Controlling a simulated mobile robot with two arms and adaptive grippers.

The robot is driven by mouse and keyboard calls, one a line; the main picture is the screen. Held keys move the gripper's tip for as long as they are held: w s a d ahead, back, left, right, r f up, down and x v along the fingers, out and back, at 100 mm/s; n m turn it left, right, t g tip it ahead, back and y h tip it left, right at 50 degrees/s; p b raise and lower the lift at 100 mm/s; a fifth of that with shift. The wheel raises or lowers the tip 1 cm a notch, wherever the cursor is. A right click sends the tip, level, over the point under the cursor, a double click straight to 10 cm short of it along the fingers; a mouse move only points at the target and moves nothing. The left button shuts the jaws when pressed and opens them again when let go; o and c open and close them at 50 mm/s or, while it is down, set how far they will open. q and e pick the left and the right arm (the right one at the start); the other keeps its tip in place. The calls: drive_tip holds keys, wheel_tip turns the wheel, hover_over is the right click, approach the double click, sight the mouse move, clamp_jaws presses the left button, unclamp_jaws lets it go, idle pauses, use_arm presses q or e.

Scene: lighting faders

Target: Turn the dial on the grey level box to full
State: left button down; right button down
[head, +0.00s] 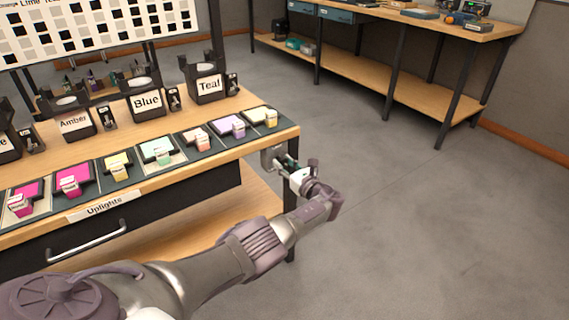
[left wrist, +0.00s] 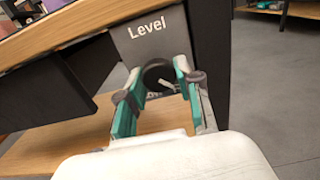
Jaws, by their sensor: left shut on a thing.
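The grey level box (left wrist: 150,38) with the white word "Level" hangs under the table's front edge in the left wrist view. In the head view the box (head: 268,159) shows as a small grey block below the table's right front corner. Its dark round dial (left wrist: 155,71) sits low on the box face, between the teal fingers of my left gripper (left wrist: 158,82), which is shut on it. In the head view my left gripper (head: 289,168) reaches the box and hides the dial. The dial's setting cannot be read. My right gripper is not in view.
The wooden table (head: 245,102) carries a row of coloured fader blocks and black stands labelled Amber, Blue and Teal. A drawer with a metal handle (head: 74,241) is below. Open grey floor (head: 420,220) lies to the right. A second workbench (head: 400,105) stands behind.

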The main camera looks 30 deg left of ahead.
use_arm(q)
drive_tip(key=shift+d+f, duration=0.1)
drive_tip(key=shift+f, duration=0.05)
drive_tip(key=c, duration=0.8)
unclamp_jaws()
drive_tip(key=shift+d, duration=0.1)
drive_tip(key=v, duration=1.2)
drive_tip(key=shift+s, duration=0.1)
